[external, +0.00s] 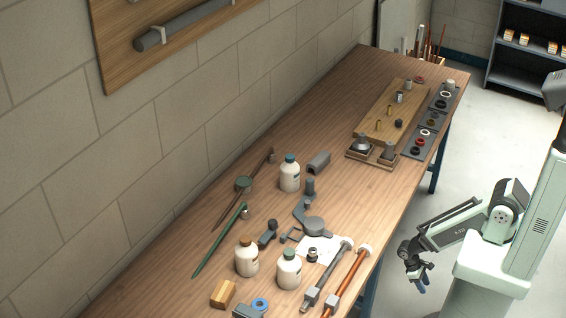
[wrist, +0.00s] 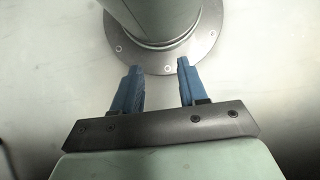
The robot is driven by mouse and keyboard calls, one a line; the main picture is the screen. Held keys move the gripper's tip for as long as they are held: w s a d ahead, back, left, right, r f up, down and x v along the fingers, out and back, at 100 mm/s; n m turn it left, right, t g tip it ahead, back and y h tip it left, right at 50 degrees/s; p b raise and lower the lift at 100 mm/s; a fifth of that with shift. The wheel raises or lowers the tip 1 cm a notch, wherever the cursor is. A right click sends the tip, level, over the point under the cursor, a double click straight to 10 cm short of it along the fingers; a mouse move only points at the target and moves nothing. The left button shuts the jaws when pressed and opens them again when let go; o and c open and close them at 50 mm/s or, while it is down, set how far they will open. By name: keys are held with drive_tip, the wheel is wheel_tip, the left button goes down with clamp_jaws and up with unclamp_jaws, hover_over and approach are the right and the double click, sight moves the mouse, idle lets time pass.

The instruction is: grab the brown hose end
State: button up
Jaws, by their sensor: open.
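Nothing in view is clearly a brown hose end. The nearest match is an orange-brown tube (external: 345,284) with a pale round end, lying at the front edge of the workbench beside a grey tool with a similar shaft. A thin dark brown rod (external: 229,209) lies farther left. My gripper (external: 420,278) hangs beside the bench's right edge, below the top and apart from everything on it. In the wrist view my gripper (wrist: 157,80) shows two blue fingers spread apart with nothing between them. None of the bench objects show in the wrist view.
The wooden workbench (external: 335,130) runs along a block wall. White bottles (external: 290,176), grey fittings (external: 315,226) and a wood block (external: 223,294) crowd its near half. A fitting board (external: 395,108) stands farther back. The bench is bare between these groups.

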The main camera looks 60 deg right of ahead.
drive_tip(key=shift+o, duration=0.2)
drive_tip(key=o, duration=0.5)
drive_tip(key=shift+c, duration=0.2)
